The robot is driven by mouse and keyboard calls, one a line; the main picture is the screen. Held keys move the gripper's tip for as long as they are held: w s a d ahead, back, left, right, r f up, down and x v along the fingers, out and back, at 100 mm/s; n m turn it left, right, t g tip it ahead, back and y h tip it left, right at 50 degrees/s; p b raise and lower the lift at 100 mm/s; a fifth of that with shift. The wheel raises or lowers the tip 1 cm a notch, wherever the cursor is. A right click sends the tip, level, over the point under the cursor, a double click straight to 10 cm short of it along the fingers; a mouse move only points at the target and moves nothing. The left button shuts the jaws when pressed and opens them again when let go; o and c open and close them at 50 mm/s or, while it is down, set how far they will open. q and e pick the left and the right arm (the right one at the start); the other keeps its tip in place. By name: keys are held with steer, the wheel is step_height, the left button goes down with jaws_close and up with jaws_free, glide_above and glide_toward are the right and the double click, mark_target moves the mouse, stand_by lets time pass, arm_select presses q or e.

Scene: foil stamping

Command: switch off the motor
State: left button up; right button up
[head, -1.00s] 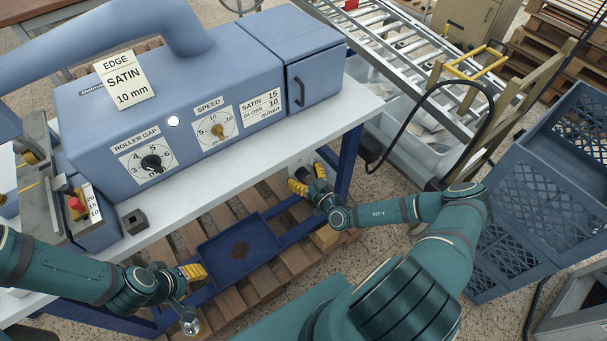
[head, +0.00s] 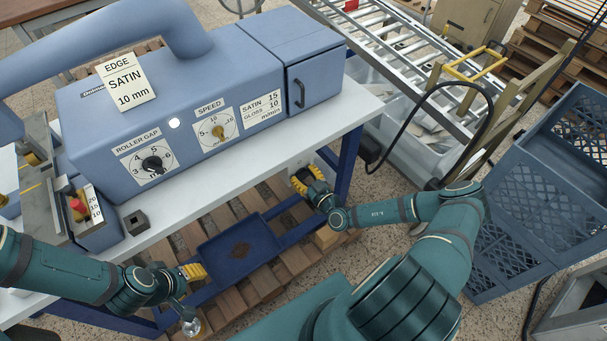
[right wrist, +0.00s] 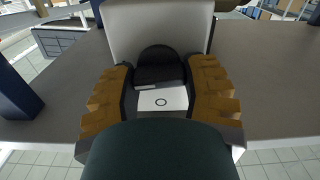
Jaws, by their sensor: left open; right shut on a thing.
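A black rotary switch knob (right wrist: 160,68) sits on a grey box in the right wrist view, above a white plate (right wrist: 162,100) marked with a circle. My right gripper (right wrist: 160,92) has its yellow-padded fingers either side of the knob and is shut on it. In the head view my right gripper (head: 303,180) is at the front edge of the machine's table, near its right leg, and hides most of the switch. My left gripper (head: 195,272) is open and apart from the switch, low in front of the table. The motor itself cannot be made out.
The blue machine (head: 235,75) with dials stands on a white table (head: 230,165). A blue tray (head: 225,265) lies on slats below. Blue crates (head: 540,190) stand at the right, and a roller conveyor (head: 390,55) at the back. A black cable hangs behind my right arm.

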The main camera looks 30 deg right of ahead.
steer(key=n+p, duration=0.1)
steer(key=n, duration=0.2)
steer(key=shift+a+n, duration=0.1)
steer(key=shift+n, duration=0.2)
steer(key=n+p, duration=0.2)
steer(key=n, duration=0.2)
steer(key=shift+a+n, duration=0.1)
steer(key=shift+n, duration=0.2)
steer(key=n+p, duration=0.1)
steer(key=n, duration=0.3)
steer(key=shift+f, duration=0.1)
steer(key=shift+f+n+p, duration=0.15)
steer(key=shift+n+p, duration=0.5)
steer(key=shift+n, duration=1.75)
steer(key=o, duration=1.2)
